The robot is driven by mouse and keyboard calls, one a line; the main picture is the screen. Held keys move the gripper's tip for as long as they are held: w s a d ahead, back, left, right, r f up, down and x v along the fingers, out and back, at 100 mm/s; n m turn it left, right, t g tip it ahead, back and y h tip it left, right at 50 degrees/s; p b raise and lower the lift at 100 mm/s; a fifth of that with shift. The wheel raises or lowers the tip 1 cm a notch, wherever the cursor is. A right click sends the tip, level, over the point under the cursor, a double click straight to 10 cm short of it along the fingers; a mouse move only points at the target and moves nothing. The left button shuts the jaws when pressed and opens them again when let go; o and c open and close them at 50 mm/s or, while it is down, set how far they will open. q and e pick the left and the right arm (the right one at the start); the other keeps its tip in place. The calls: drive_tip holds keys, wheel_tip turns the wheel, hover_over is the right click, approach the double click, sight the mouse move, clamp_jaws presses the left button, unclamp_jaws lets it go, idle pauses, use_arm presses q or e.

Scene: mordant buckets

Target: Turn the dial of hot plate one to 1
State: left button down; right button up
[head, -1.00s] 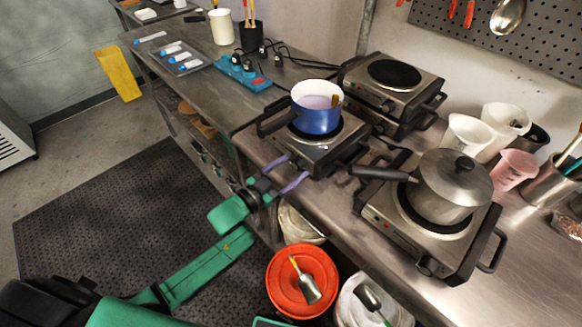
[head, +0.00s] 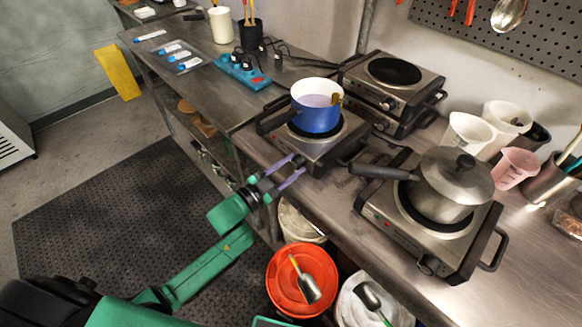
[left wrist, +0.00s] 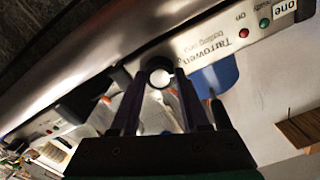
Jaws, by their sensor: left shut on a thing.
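Hot plate one (head: 313,152) is a steel plate at the bench's front edge, under a blue pot (head: 318,117). In the left wrist view its front panel (left wrist: 215,46) carries a label reading "one" (left wrist: 285,12), a red light and a green light. My left gripper (head: 297,166) is at the plate's front. In the left wrist view its two purple fingers are shut on the dial (left wrist: 158,73), a dark ring with a pale face. I cannot read the dial's setting. My right gripper is not in view.
A second hot plate (head: 383,222) with a grey lidded pot (head: 447,187) stands to the right. Another hot plate unit (head: 390,98) is behind. An orange bucket (head: 287,268) and a white bucket (head: 352,305) stand below the bench edge.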

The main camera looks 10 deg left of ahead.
use_arm(q)
drive_tip(key=shift+m+b, duration=0.55)
drive_tip(key=shift+m, duration=1.75)
drive_tip(key=shift+c, duration=2)
unclamp_jaws()
drive_tip(key=shift+s, duration=0.1)
